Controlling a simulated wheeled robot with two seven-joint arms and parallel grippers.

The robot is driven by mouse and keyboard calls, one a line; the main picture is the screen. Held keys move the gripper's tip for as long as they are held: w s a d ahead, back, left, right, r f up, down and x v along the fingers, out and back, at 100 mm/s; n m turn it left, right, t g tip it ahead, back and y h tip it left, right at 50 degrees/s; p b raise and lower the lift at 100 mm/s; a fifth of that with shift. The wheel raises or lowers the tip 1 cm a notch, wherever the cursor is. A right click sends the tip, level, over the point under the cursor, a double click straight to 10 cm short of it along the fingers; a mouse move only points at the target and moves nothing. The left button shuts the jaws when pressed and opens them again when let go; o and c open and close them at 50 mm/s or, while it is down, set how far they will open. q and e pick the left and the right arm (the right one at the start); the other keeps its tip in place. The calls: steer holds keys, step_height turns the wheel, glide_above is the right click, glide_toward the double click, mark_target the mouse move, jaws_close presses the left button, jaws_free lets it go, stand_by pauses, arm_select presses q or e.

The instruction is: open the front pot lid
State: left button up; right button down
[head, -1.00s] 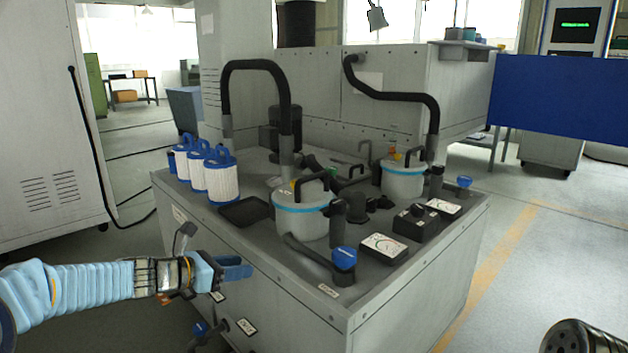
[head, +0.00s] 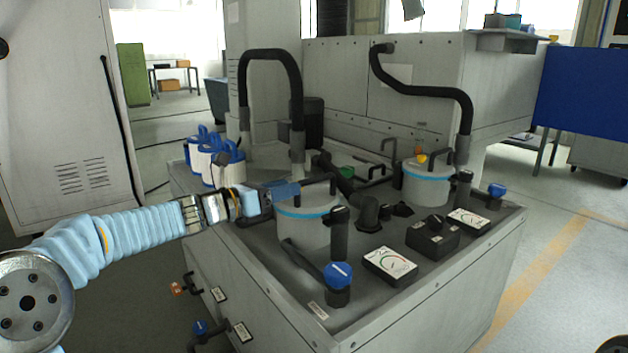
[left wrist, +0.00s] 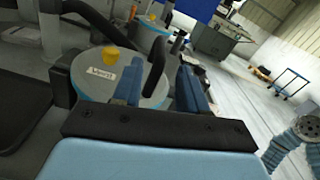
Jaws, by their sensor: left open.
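The front pot (head: 303,228) is a pale grey cylinder with a blue band under its lid, set in the grey machine top. Its lid (left wrist: 88,78) shows in the left wrist view with a white label, a yellow knob and a black arched handle (left wrist: 156,62). My left gripper (head: 292,190) is open at the left side of the lid, partly covering it in the head view. In the left wrist view its blue fingers (left wrist: 159,72) point toward the handle, which appears between them. I cannot tell whether they touch it. The lid looks closed.
A second pot (head: 425,188) stands behind to the right. White filter cartridges (head: 212,168) with blue handles stand at the left. A blue-capped valve (head: 338,276), gauges (head: 390,263) and black hoses crowd the top. Floor to the right is clear.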

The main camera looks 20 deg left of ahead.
mark_target(304, 183)
arm_select(q)
steer(key=x, duration=0.8)
steer(key=shift+p, duration=0.35)
jaws_close()
